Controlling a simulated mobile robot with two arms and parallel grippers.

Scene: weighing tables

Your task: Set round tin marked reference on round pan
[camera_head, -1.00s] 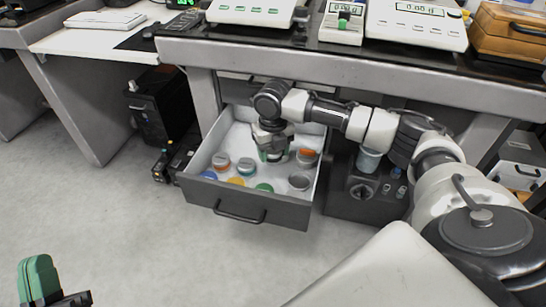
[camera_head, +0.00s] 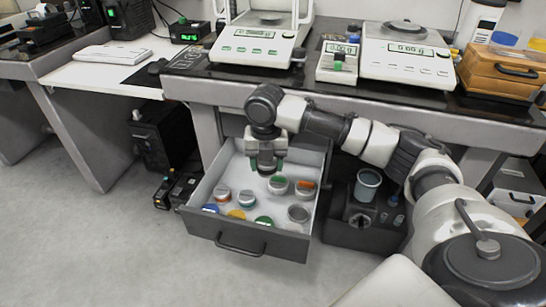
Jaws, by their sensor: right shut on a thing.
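My right gripper (camera_head: 267,170) reaches down into the open drawer (camera_head: 197,222), its jaws shut on a small round tin that they mostly hide. No "reference" mark is readable. On the bench, the right-hand scale (camera_head: 408,68) carries a round dark pan (camera_head: 403,27). The left balance (camera_head: 256,48) has a pan between glass walls. My left gripper is out of view.
A small scale (camera_head: 338,62) stands between the two larger ones. Orange wooden boxes (camera_head: 500,72) are at the bench's right. A black box with a cup (camera_head: 367,184) stands right of the drawer. The bench edge (camera_head: 330,100) overhangs the drawer's back.

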